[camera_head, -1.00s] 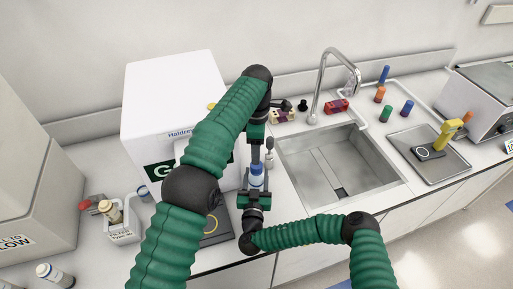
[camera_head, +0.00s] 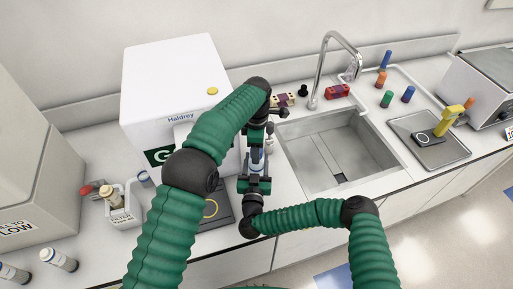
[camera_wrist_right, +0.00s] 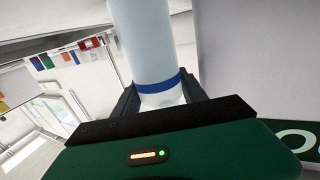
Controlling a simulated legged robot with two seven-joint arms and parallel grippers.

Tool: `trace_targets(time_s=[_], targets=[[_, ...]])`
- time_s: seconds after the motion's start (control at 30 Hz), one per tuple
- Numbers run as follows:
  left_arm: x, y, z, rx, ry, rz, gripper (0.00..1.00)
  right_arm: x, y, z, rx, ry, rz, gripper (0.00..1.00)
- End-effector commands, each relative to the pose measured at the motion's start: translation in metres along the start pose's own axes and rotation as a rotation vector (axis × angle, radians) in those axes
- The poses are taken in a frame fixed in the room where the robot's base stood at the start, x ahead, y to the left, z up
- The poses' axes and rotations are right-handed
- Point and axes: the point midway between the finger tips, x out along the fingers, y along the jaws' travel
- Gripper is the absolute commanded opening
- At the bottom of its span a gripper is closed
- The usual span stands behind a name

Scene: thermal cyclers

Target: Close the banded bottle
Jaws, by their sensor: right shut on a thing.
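The banded bottle (camera_head: 256,161) stands upright between my two grippers, left of the sink. In the right wrist view the bottle (camera_wrist_right: 146,35) is pale, with a blue band near its lower end. My right gripper (camera_head: 255,181) is shut on it, with one finger on each side in the wrist view (camera_wrist_right: 160,94). My left gripper (camera_head: 257,146) points down right over the bottle's top. Its fingers are too small and covered to tell open from shut. The bottle's mouth and any cap are hidden there.
A white machine (camera_head: 175,75) stands behind my left arm. The sink (camera_head: 340,155) with its faucet (camera_head: 323,65) is to the right. A rack of bottles (camera_head: 118,208) and loose vials (camera_head: 58,259) are at left. A dark pad (camera_head: 215,205) lies beside the right gripper.

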Motion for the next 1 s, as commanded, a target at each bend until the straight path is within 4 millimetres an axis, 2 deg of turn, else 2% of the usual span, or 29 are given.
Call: trace_targets(time_s=[0.03,0.07,0.37,0.6,0.67,0.9,1.0], targets=[[0.0009,0.0000,0.0000,0.000,0.000,0.000,0.44,-0.0021,0.0005,0.0084,-0.005,-0.017,-0.001,0.00],[0.0009,0.0000,0.0000,0.000,0.000,0.000,0.40,-0.0021,0.0005,0.0084,-0.005,-0.017,-0.001,0.00],[0.0009,-0.0007,0.0002,0.000,0.000,-0.002,0.01,-0.0020,0.0006,0.0084,-0.005,-0.017,-0.001,0.00],[0.0012,-0.0013,0.0005,0.052,0.000,-0.005,0.00,-0.0018,0.0008,0.0083,-0.005,-0.017,-0.001,0.00],[0.0013,-0.0015,0.0005,0.143,-0.001,-0.005,0.00,-0.0018,0.0008,0.0083,-0.006,-0.017,-0.001,0.00],[0.0019,-0.0020,0.0006,0.786,-0.003,-0.006,0.00,-0.0016,0.0009,0.0082,-0.006,-0.017,-0.001,0.00],[0.0021,-0.0022,0.0007,1.000,-0.004,-0.006,0.00,-0.0015,0.0010,0.0082,-0.006,-0.017,0.000,0.00]])
